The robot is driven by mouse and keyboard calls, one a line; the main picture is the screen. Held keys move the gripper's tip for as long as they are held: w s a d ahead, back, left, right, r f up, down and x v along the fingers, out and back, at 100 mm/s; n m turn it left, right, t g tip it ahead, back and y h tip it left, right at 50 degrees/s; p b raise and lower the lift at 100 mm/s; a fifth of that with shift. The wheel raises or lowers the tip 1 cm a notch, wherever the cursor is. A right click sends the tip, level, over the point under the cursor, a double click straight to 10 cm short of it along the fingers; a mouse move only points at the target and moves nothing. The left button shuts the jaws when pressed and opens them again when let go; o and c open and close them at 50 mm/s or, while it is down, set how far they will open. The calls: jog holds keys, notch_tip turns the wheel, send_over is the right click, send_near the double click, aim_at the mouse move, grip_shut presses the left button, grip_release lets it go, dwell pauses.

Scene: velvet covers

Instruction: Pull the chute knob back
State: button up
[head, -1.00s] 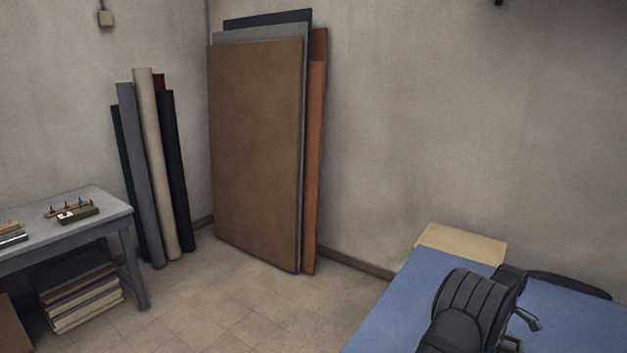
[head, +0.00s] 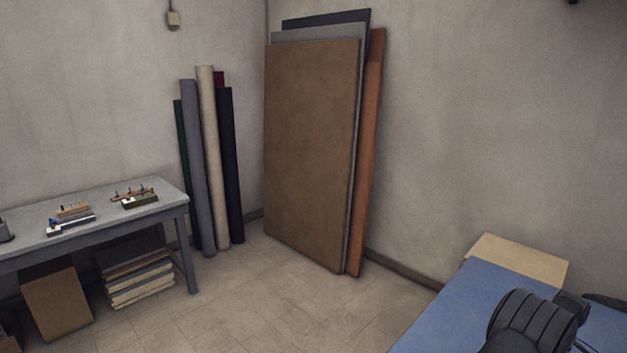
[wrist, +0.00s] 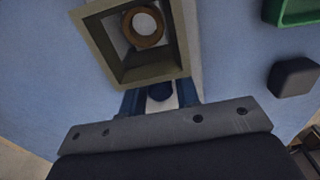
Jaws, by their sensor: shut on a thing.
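In the wrist view, my gripper (wrist: 160,98) has its two blue fingers closed on a small dark round knob (wrist: 160,90). The fingers hide the knob's sides. Just beyond the knob stands an olive square chute (wrist: 95,45) with an open top. A brown ring with a pale centre (wrist: 144,27) shows inside the chute. A pale strip lies under the knob, between the fingers. The head view shows neither the knob nor the fingers.
In the wrist view, a dark block (wrist: 293,77) and a green tray (wrist: 296,14) are at the right on the blue surface (wrist: 35,70). In the head view, a grey bench (head: 130,225) stands left, with fabric rolls (head: 206,160) and leaning boards (head: 312,160) against the wall.

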jog(key=shift+w+a, duration=2.6)
jog(key=shift+w, duration=0.05)
jog(key=o, duration=1.5)
jog(key=shift+r, duration=3.5)
notch_tip(320, 180, down, 7)
jog(key=shift+s+f, duration=0.1)
jog(key=shift+f, duration=0.05)
jog(key=shift+s+d, duration=0.4)
jog(key=shift+d, duration=0.1)
